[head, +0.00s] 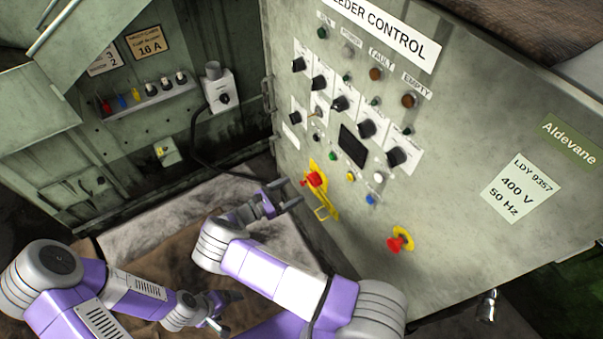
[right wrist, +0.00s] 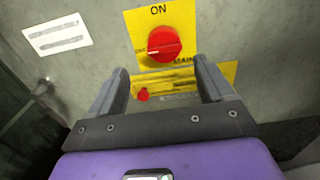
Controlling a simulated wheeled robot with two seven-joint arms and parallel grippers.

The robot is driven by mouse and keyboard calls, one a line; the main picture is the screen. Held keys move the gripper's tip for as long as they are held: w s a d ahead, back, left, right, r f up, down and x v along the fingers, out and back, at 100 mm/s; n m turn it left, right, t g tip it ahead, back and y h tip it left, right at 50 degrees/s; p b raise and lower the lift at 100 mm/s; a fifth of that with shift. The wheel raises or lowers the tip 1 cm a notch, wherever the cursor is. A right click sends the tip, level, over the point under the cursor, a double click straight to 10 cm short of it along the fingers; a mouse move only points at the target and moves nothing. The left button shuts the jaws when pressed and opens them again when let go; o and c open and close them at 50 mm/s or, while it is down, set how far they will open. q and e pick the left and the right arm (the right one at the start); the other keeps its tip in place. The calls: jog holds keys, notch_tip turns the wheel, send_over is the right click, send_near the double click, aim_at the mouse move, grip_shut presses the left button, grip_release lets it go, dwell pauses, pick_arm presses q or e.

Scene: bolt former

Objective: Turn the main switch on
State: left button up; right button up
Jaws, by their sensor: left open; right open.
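The main switch is a red rotary knob (head: 314,180) on a yellow plate, low on the left part of the grey control panel. In the right wrist view the red knob (right wrist: 164,43) sits under the word ON, and its grip ridge looks roughly sideways. My right gripper (head: 290,194) is open just in front of the plate, to the lower left of the knob. In the right wrist view its two fingers (right wrist: 162,72) stand apart below the knob, apparently not gripping it. My left gripper (head: 228,312) is open and empty, low over the brown cloth-like surface.
Above the switch are several black knobs (head: 340,103) and a dark display (head: 352,146). A red emergency button (head: 397,243) on yellow sits to the lower right. A cable and grey socket box (head: 219,92) are on the left wall.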

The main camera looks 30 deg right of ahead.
aim_at(310, 182)
jog(key=d, duration=0.7)
jog(key=shift+b, duration=0.3)
jog(key=shift+c, duration=0.4)
jog(key=c, duration=1)
